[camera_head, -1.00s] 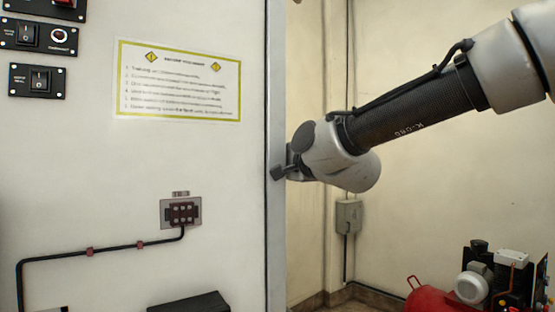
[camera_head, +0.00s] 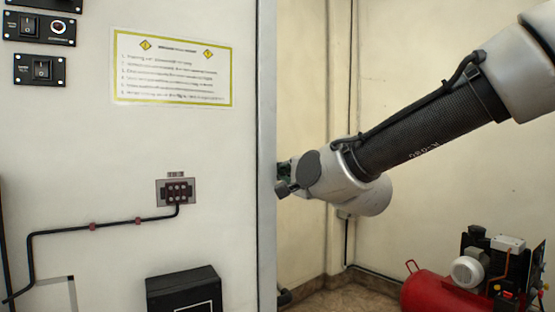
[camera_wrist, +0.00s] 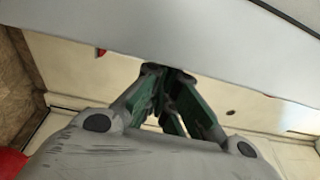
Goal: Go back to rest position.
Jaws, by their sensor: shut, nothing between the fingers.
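My gripper (camera_wrist: 165,72) shows in the wrist view with its dark green fingers drawn together at the tips and nothing between them. In the head view my arm reaches in from the upper right. Its wrist end lies beside the right edge of the white panel (camera_head: 90,150), and the gripper is mostly hidden there. In the wrist view a pale grey surface (camera_wrist: 190,35) runs across just beyond the fingertips; I cannot tell whether they touch it.
The panel carries switches (camera_head: 40,69), a yellow-edged notice (camera_head: 172,68) and a small connector block (camera_head: 177,191) with a black cable. A black box (camera_head: 183,289) is at the bottom. A red compressor (camera_head: 440,288) stands at lower right. Open floor lies left of it.

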